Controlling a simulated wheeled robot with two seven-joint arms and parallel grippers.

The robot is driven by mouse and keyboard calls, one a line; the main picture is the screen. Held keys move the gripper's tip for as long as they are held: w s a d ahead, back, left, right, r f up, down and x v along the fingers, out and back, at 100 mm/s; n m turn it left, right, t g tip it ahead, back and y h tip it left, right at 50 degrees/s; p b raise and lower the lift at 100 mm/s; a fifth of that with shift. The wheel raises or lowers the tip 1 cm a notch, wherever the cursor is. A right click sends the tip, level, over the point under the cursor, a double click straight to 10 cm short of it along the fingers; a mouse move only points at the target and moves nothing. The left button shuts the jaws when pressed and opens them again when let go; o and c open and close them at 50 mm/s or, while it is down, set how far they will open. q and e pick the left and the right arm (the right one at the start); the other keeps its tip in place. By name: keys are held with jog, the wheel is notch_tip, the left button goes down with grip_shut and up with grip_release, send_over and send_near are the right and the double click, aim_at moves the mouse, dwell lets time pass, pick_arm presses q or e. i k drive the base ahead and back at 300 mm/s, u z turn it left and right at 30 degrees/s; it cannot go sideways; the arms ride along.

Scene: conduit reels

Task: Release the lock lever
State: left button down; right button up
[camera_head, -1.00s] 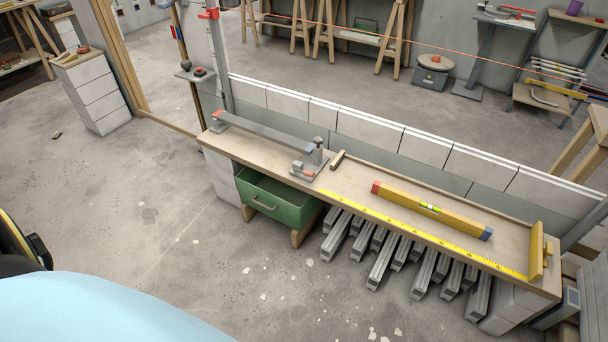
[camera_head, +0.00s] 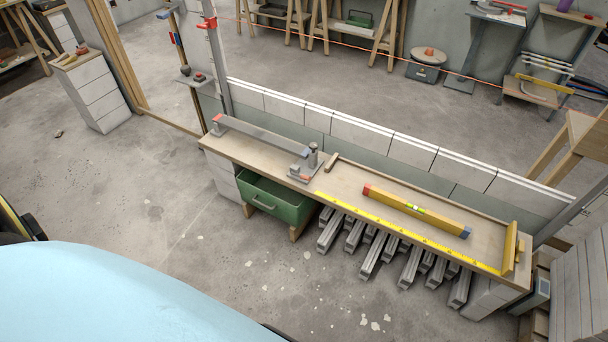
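No part is clearly recognisable as the lock lever at this size. A long grey bar (camera_head: 262,133) lies along the left part of the wooden bench, with a red piece (camera_head: 218,119) at its left end. At its right end is a grey base (camera_head: 303,172) with a short upright cylinder (camera_head: 313,155) and a small orange-red part. A red bracket (camera_head: 208,23) sits on the upright grey post (camera_head: 217,60) behind the bench's left end. Neither of my grippers is in view.
The wooden bench (camera_head: 345,186) carries a yellow spirit level (camera_head: 415,212) and a yellow measuring strip (camera_head: 400,233). A green drawer (camera_head: 278,203) is under its left part, with several grey profiles (camera_head: 410,267) beside it. The floor (camera_head: 150,200) in front is largely clear.

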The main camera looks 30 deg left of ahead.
aim_at(302, 177)
jog(key=k, duration=0.6)
jog(key=u, duration=1.05)
jog(key=i, duration=0.75)
jog(key=u, duration=0.75)
jog(key=i, duration=1.1)
jog(key=z, duration=1.15)
jog(key=i, duration=0.55)
jog(key=z, duration=0.65)
